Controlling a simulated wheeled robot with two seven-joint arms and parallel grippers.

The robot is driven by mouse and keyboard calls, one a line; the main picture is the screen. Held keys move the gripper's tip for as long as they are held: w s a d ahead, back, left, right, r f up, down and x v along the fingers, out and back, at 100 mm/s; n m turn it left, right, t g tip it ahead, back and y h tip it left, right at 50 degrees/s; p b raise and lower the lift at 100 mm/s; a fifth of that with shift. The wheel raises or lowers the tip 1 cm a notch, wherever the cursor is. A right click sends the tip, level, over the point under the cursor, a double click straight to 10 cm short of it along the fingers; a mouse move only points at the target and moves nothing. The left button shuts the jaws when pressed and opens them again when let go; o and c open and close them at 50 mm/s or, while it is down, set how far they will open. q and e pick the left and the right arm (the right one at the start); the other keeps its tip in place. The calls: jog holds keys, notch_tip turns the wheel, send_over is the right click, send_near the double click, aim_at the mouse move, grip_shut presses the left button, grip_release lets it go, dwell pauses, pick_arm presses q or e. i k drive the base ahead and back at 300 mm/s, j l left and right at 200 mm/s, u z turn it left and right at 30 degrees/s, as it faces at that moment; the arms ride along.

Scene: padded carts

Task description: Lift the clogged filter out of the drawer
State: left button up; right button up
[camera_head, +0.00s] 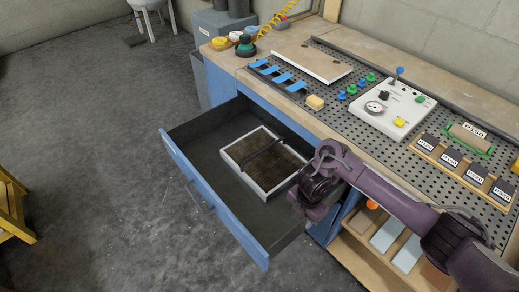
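The clogged filter (272,172) lies flat in the open drawer (238,234). It has a pale frame, a brown dirty face and a dark bar across its middle. The drawer has a blue front and a dark inside, and is pulled out from the bench. My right gripper (310,210) is over the right end of the drawer, just right of the filter and apart from its bar. Its fingers point down and are seen from behind the wrist, so their opening does not show. My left gripper is not in view.
Open shelves (360,240) with small items sit below my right arm. A yellow stool (12,208) stands far left. Floor before the drawer is clear.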

aim_at(266, 163)
jog(key=i+j, duration=0.15)
jog(key=i, duration=0.2)
jog(key=i+j, duration=0.15)
jog(key=i, duration=0.25)
jog(key=i+j, duration=0.15)
jog(key=i, duration=0.2)
